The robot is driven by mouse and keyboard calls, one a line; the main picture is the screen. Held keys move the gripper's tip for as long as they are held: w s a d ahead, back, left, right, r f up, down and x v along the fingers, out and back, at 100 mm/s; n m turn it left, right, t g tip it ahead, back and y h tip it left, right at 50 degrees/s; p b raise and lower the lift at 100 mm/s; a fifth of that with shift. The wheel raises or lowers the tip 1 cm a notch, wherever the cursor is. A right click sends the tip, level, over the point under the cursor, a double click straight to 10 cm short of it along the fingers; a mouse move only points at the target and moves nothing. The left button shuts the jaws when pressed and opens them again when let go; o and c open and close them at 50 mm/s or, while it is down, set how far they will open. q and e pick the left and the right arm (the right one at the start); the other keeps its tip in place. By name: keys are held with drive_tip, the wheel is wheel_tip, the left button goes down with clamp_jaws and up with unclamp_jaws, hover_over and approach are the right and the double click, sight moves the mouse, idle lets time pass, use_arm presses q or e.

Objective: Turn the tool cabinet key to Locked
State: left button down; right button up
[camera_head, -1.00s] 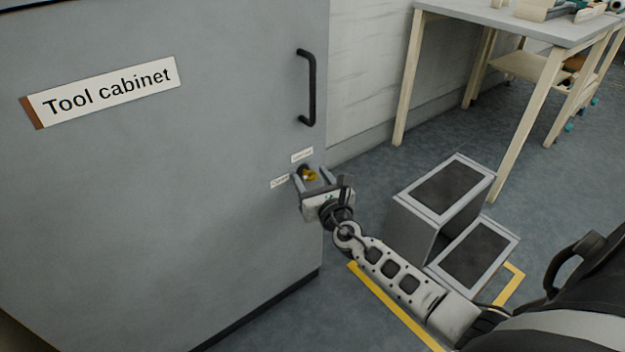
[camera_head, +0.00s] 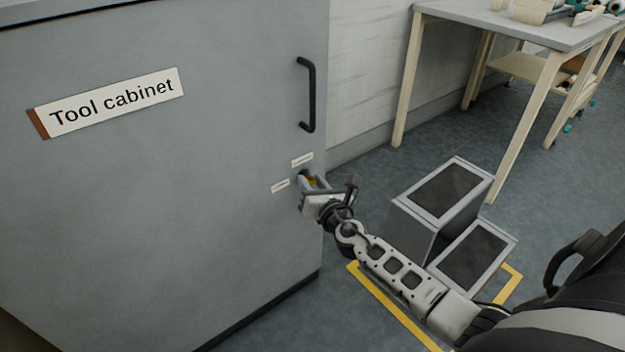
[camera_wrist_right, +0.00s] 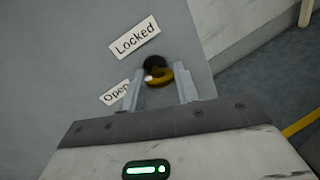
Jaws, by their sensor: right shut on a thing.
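The grey tool cabinet (camera_head: 200,210) fills the left of the head view. A small brass-coloured key (camera_head: 312,181) is in the lock near its right edge, below the black handle. My right gripper (camera_head: 311,184) is at the lock, shut on the key. In the right wrist view the key (camera_wrist_right: 160,76) shows between the two fingers (camera_wrist_right: 161,88), in front of the dark lock. The "Locked" label (camera_wrist_right: 134,38) is above it and the "Open" label (camera_wrist_right: 115,93) is to its left, partly behind a finger. I cannot tell the key's exact angle. My left gripper is out of view.
The black door handle (camera_head: 309,95) is above the lock. A grey two-step stool (camera_head: 440,215) stands on the floor right of the cabinet, close to my right arm. A wooden-legged table (camera_head: 520,25) is at the back right. Yellow tape (camera_head: 392,306) marks the floor.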

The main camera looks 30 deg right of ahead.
drive_tip(key=shift+r+m+g+p, duration=0.25)
drive_tip(key=shift+m+p, duration=0.25)
drive_tip(key=shift+m, duration=0.4)
drive_tip(key=m+y+p, duration=0.1)
drive_tip(key=m+p, duration=0.1)
drive_tip(key=m, duration=0.1)
drive_tip(key=shift+g, duration=0.35)
drive_tip(key=m+y+p, duration=0.1)
drive_tip(key=m+p, duration=0.1)
drive_tip(key=m, duration=0.1)
drive_tip(key=shift+d, duration=0.1)
drive_tip(key=shift+m+g+y, duration=0.3)
drive_tip(key=shift+y, duration=0.1)
drive_tip(key=shift+m+p, duration=0.55)
drive_tip(key=shift+m, duration=0.05)
drive_tip(key=shift+m+y, duration=0.4)
drive_tip(key=shift+m, duration=0.1)
drive_tip(key=shift+d+f+m+p, duration=0.1)
drive_tip(key=shift+m+p, duration=0.4)
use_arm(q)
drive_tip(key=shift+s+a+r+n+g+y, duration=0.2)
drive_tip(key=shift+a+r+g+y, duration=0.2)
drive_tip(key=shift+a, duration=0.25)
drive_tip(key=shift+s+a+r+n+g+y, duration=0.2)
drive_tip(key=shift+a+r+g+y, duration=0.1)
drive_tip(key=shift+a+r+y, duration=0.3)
use_arm(e)
drive_tip(key=shift+y, duration=0.4)
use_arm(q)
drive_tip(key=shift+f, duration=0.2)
